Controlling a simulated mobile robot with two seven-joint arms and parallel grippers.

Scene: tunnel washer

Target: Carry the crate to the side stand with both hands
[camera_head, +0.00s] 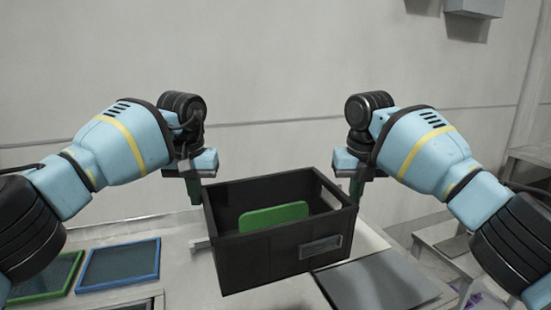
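The crate (262,264) is a dark, open-topped box with a green panel (273,216) inside and a label plate on its front wall. It sits slightly turned at the middle of the pale work surface; I cannot tell if its base touches. My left gripper (196,190) points down by the crate's left wall, and my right gripper (356,188) points down by its right wall. The finger gaps are not clear, so I cannot tell whether either grips the crate. A pale stand (436,245) at the right may be the side stand.
Blue-framed (119,266) and green-framed (62,274) flat trays lie left of the crate. A grey flat panel (376,284) lies to its right. A plain wall stands behind. Another grey table (530,155) is at the far right, with purple items low beside the stand.

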